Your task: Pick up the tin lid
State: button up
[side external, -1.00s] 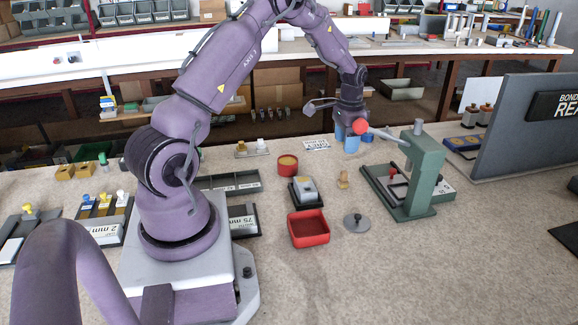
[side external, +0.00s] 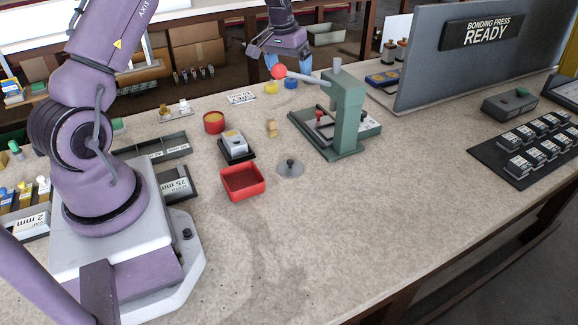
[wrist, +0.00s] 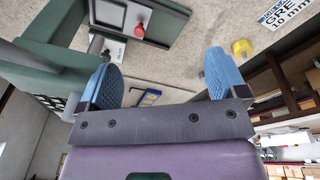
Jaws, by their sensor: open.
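The tin lid (side external: 290,169) is a flat grey disc with a small dark knob on top. It lies on the bench between the red tray and the green press, and I do not see it in the wrist view. My gripper (side external: 288,62) has blue fingers and is raised over the far part of the bench, behind the press lever and well away from the lid. In the wrist view, my gripper (wrist: 163,82) has its fingers wide apart with nothing between them.
The green press (side external: 346,115) and its red-knobbed lever (side external: 279,72) stand close to my gripper. A red tray (side external: 242,183), a dark stand (side external: 236,149), a red round tin (side external: 214,122) and a small wooden piece (side external: 271,128) are near the lid. The bench in front is clear.

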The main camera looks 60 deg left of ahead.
jog(key=w+d+r+n+t, duration=0.2)
jog(key=w+r+n, duration=0.2)
jog(key=r+n, duration=0.1)
jog(key=w+d+n+h, duration=0.35)
jog(key=d+n, duration=0.35)
jog(key=d, duration=0.9)
jog(key=m+g+y, duration=0.3)
jog(key=m+y, duration=0.2)
send_near(290, 161)
jog(key=f, duration=0.2)
jog(key=shift+s+a+f+h, duration=0.1)
jog(key=shift+s+f+h, duration=0.15)
jog(key=shift+f, duration=0.1)
jog(key=shift+a+f, duration=0.2)
jog(key=shift+f, duration=0.05)
jog(key=f, duration=0.4)
jog(key=w+a+f, duration=0.1)
jog(key=f, duration=0.1)
jog(key=shift+w+f, duration=0.1)
jog(key=shift+f, duration=0.3)
jog(key=shift+c, duration=0.2)
